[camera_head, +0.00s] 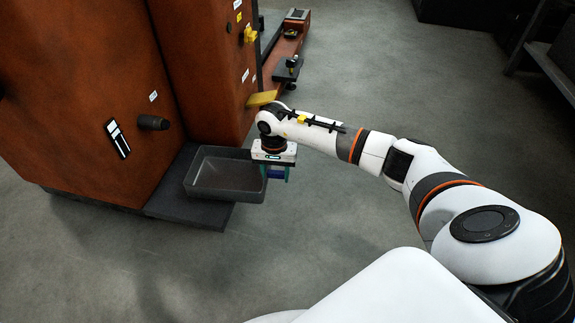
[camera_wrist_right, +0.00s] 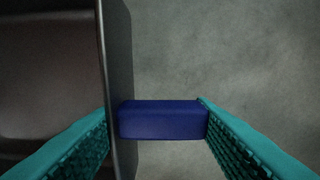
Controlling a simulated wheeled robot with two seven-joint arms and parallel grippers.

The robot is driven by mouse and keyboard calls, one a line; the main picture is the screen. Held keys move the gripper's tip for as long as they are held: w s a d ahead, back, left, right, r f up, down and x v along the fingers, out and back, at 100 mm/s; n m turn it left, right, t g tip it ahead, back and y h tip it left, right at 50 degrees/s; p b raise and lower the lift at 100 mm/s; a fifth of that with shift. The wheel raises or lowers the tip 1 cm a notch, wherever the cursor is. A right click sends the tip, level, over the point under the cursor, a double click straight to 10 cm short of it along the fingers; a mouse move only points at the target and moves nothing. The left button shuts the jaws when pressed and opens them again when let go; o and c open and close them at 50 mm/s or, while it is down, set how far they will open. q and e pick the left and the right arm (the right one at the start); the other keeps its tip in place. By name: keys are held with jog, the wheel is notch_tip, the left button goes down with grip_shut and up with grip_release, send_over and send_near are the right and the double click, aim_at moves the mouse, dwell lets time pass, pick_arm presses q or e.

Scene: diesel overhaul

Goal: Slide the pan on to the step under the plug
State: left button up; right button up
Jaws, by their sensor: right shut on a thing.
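The pan (camera_head: 222,188) is a grey, open rectangular tray beside the rust-coloured engine block. It overlaps the right part of the dark step (camera_head: 178,207) at the block's foot; I cannot tell whether it rests fully on it. A black round plug (camera_head: 153,123) sticks out of the block's face, above and left of the pan. My right gripper (camera_head: 276,173) is at the pan's right side. In the right wrist view, its teal fingers (camera_wrist_right: 157,112) are shut on the pan's blue handle (camera_wrist_right: 162,122), with the pan wall (camera_wrist_right: 119,70) at left. My left gripper is not in view.
The engine block (camera_head: 75,80) rises behind and left of the step. A yellow part (camera_head: 262,98) juts out just behind my right wrist. A rust-coloured rail (camera_head: 285,50) runs back from there. The grey floor (camera_head: 330,225) in front and to the right is clear.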

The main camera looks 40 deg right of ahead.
aim_at(245, 178)
jog(key=w+a+b, duration=0.2)
jog(key=w, duration=0.1)
jog(key=w+a+f+b, duration=0.1)
jog(key=w+a+b, duration=0.1)
jog(key=w+a, duration=0.1)
jog(key=shift+f, duration=0.2)
jog(key=shift+w+a+b, duration=0.5)
jog(key=shift+w+b, duration=0.05)
jog(key=shift+b, duration=0.1)
jog(key=shift+f, duration=0.25)
jog(key=shift+f+b, duration=0.35)
jog(key=shift+b, duration=0.05)
jog(key=o, duration=1.4)
jog(key=shift+o, duration=0.2)
jog(key=shift+f, duration=0.1)
